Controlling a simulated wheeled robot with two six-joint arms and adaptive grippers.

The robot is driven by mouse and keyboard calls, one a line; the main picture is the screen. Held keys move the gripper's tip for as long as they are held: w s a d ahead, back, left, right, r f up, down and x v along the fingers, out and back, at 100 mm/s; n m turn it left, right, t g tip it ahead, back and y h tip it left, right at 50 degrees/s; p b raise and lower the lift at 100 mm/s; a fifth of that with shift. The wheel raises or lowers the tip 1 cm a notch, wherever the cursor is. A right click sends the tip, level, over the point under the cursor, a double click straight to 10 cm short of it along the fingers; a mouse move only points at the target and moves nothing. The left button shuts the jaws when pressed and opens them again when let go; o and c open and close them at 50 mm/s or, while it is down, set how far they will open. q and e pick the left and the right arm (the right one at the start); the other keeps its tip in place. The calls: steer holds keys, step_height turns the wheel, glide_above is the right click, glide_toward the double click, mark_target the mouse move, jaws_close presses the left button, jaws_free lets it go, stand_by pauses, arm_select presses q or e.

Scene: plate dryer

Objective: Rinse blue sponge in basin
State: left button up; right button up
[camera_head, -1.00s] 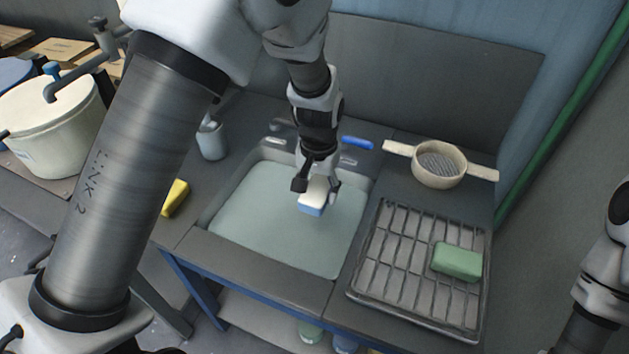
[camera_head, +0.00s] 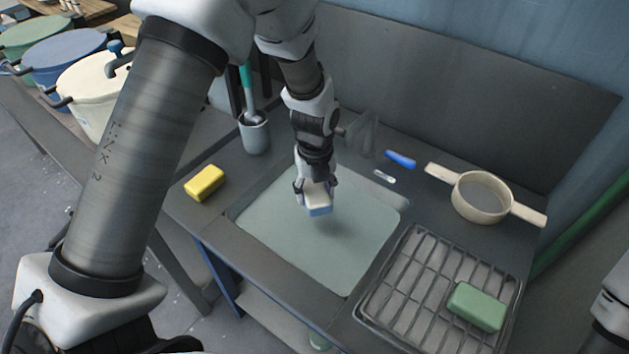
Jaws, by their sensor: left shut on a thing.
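The blue sponge (camera_head: 319,209) shows a pale top and a blue lower edge. My left gripper (camera_head: 317,190) is shut on it, pointing down. It holds the sponge over the basin (camera_head: 290,250), towards the back middle; a soft shadow lies on the grey-green basin surface below. I cannot tell whether the sponge touches water. My right gripper is out of view; only part of my right arm shows at the lower right edge.
A yellow sponge (camera_head: 205,183) lies left of the basin. A green sponge (camera_head: 476,306) lies on the drying rack (camera_head: 400,290) at right. A cream strainer (camera_head: 481,197), a blue item (camera_head: 400,159) and a cup with a brush (camera_head: 254,134) stand behind. Pots (camera_head: 68,58) are at far left.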

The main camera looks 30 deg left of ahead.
arm_select(q)
steer(key=shift+m, duration=0.5)
steer(key=shift+w+f, duration=0.1)
steer(key=shift+f, duration=0.1)
steer(key=shift+f+b, duration=4.8)
steer(key=shift+f, duration=2.5)
